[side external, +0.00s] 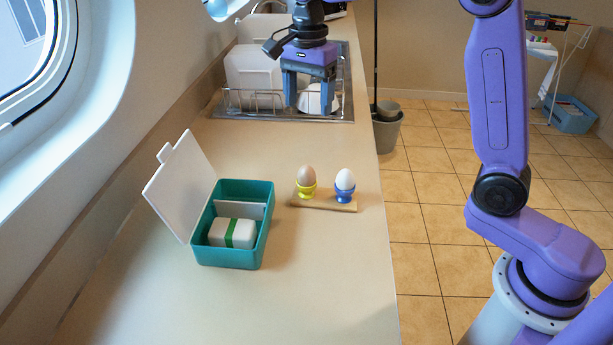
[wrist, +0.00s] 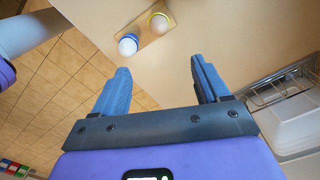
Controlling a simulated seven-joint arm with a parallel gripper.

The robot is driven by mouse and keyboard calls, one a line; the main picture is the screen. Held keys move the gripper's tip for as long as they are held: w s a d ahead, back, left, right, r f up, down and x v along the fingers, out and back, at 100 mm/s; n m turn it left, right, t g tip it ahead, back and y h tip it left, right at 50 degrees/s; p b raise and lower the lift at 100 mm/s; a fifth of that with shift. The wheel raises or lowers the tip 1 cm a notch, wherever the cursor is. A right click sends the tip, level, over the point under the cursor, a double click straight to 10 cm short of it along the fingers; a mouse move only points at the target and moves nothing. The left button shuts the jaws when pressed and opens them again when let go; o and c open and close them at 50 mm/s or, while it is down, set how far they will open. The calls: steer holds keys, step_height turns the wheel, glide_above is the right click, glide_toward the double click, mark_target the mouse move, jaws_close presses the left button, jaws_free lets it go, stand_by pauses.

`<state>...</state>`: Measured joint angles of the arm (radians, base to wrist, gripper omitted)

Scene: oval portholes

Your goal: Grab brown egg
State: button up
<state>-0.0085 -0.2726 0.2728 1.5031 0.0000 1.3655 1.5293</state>
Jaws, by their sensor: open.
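The brown egg (side external: 306,175) stands upright in a yellow egg cup (side external: 307,191) at the left end of a small wooden board (side external: 325,203) on the counter. It also shows near the top of the wrist view (wrist: 159,23). A white egg (side external: 345,180) stands in a blue cup (side external: 344,195) on the right part of the board; it is left of the brown egg in the wrist view (wrist: 128,45). My gripper (side external: 305,104) is open and empty. It hangs above the sink end of the counter, well beyond and above the eggs, touching neither.
A teal box (side external: 204,243) with its white lid (side external: 180,187) open stands left of the board and holds a white block with a green band. A dish rack (side external: 270,102) with white dishes is behind, below my gripper. The counter between rack and board is clear.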

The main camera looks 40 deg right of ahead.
glide_above(307, 166)
steer(key=f, duration=1.1)
steer(key=shift+w+d, duration=0.15)
steer(key=shift+d, duration=0.15)
steer(key=shift+a+f, duration=0.2)
steer(key=shift+f, duration=1.3)
steer(key=shift+a+f, duration=0.15)
steer(key=shift+f, duration=1.3)
steer(key=c, duration=0.8)
